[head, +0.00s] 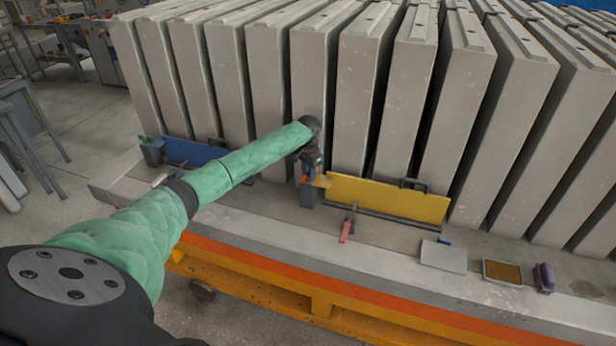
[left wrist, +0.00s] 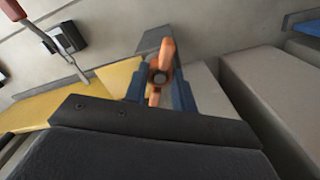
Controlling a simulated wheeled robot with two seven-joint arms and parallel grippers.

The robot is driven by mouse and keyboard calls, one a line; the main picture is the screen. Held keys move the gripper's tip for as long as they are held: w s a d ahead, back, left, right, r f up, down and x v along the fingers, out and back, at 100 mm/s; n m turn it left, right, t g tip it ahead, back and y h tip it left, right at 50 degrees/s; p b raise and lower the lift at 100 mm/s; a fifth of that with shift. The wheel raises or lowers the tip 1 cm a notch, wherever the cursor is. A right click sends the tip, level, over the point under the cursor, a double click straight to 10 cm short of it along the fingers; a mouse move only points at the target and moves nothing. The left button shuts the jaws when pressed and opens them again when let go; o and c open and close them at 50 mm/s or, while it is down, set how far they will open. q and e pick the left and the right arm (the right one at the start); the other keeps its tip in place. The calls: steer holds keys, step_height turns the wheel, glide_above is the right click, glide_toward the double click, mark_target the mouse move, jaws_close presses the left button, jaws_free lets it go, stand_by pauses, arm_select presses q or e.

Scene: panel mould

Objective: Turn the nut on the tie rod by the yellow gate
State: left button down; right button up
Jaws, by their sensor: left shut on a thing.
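The yellow gate (head: 385,198) stands at the foot of the grey concrete panels. It also shows in the left wrist view (left wrist: 112,82). My left gripper (head: 309,176) is at the gate's left end, over a dark block. In the left wrist view its blue fingers (left wrist: 160,88) are shut on the orange winged nut (left wrist: 161,62), one on each side. The round grey end of the tie rod (left wrist: 159,77) shows in the nut's middle; the rest of the rod is hidden. My right gripper is not in view.
A blue gate (head: 192,152) stands to the left. A red-handled tool (head: 346,228) lies in front of the yellow gate. Panels rise close behind.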

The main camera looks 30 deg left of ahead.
arm_select(q)
steer(key=shift+n, duration=1.7)
steer(key=shift+n, duration=1.7)
steer(key=shift+n, duration=0.3)
steer(key=n, duration=0.3)
